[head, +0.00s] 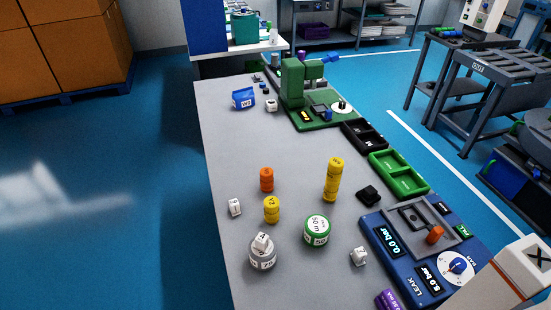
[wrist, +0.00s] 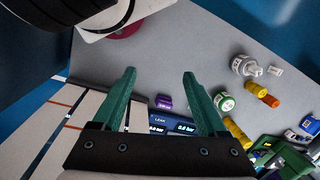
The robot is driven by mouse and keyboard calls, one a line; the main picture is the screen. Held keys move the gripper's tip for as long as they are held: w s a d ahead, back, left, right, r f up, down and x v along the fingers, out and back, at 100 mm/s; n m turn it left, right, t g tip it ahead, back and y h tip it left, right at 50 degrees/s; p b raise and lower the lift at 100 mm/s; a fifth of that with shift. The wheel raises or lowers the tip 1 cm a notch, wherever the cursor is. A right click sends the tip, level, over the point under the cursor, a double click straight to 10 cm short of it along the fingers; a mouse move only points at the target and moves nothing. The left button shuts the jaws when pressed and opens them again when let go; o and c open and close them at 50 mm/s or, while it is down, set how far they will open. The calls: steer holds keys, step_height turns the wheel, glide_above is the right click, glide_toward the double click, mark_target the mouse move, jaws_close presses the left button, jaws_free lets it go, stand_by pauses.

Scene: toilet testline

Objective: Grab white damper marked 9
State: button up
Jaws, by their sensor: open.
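Several small white dampers stand on the grey table. One (head: 235,207) is at the left edge, one (head: 359,256) is right of the green-and-white round weight, one (head: 271,105) is farther back by a blue block, and one (head: 262,242) sits on a grey-white round weight (head: 262,258). Their marks are too small to read surely, so I cannot tell which is 9. In the wrist view a white damper (wrist: 275,71) lies beside the round weight. My gripper (wrist: 159,74) is open with green fingers, empty, above the table and apart from the dampers.
A green-and-white weight (head: 317,230), orange stack (head: 266,180), short yellow stack (head: 271,209) and tall yellow stack (head: 333,180) crowd the table. A blue leak tester (head: 412,285), green tray (head: 423,187) and green fixture (head: 292,82) line the right side. The table's left-middle is clear.

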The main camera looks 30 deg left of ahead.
steer(key=w+a+n+t+y, duration=0.2)
steer(key=w+a+n+t, duration=0.15)
steer(key=w+a, duration=0.55)
steer(key=w+a+n+t+y, duration=0.2)
steer(key=w+a+n, duration=0.4)
steer(key=a, duration=0.6)
steer(key=a+f+n+t+y, duration=0.1)
steer(key=a+n+t+y, duration=0.35)
steer(key=a, duration=1.25)
steer(key=m+t+h, duration=0.2)
steer(key=h, duration=0.1)
glide_toward(233, 203)
steer(key=x, duration=0.2)
steer(key=shift+w+a+f+y, duration=0.15)
steer(key=shift+w+a+y, duration=0.1)
steer(key=shift+a, duration=0.1)
steer(key=x, duration=0.6)
steer(key=shift+w+d, duration=0.15)
steer(key=shift+d, duration=0.15)
jaws_close()
